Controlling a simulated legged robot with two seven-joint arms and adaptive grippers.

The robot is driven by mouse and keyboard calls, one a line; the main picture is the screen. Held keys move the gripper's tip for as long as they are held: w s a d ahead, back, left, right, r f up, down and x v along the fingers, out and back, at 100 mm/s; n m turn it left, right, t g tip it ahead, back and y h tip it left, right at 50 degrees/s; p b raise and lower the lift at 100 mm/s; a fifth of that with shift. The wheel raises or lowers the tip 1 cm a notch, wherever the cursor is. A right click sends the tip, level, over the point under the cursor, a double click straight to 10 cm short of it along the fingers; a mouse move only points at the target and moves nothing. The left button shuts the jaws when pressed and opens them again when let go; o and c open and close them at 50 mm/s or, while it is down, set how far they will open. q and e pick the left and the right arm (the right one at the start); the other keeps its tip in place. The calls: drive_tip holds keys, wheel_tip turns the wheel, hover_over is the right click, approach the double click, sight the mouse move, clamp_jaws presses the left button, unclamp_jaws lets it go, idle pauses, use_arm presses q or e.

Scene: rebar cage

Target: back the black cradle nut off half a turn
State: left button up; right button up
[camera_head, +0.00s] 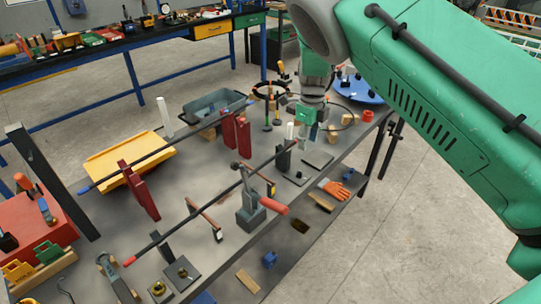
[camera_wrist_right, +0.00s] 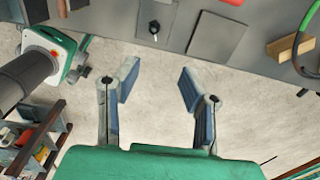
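A dark plate (camera_head: 291,180) with a small black knob or nut stands near the table's right edge, beside a dark upright post (camera_head: 284,157) that bears a long rod. In the right wrist view the same kind of plate (camera_wrist_right: 170,12) carries a black nut-like piece (camera_wrist_right: 154,27) with a pale tip, beyond the fingertips. I cannot tell for sure that this is the cradle nut. My right gripper (camera_wrist_right: 158,82) is open and empty, apart from the plate. In the head view its body (camera_head: 306,115) hangs above the table, fingers hard to make out. My left gripper is not seen.
A clamp with a red handle (camera_head: 273,206), red uprights (camera_head: 140,190), a yellow tray (camera_head: 128,158) and a grey bin (camera_head: 215,104) crowd the table.

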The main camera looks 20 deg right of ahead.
sight(298, 172)
drive_tip(key=f, duration=0.4)
drive_tip(key=a+f, duration=0.1)
drive_tip(key=f, duration=0.2)
drive_tip(key=w+f, duration=0.1)
drive_tip(key=f, duration=0.3)
drive_tip(key=shift+a+f+p, duration=0.3)
drive_tip(key=shift+p, duration=0.1)
drive_tip(key=shift+d+f, duration=0.25)
drive_tip(key=shift+f, duration=0.4)
drive_tip(key=shift+a+r, duration=0.1)
drive_tip(key=shift+a, duration=0.25)
clamp_jaws()
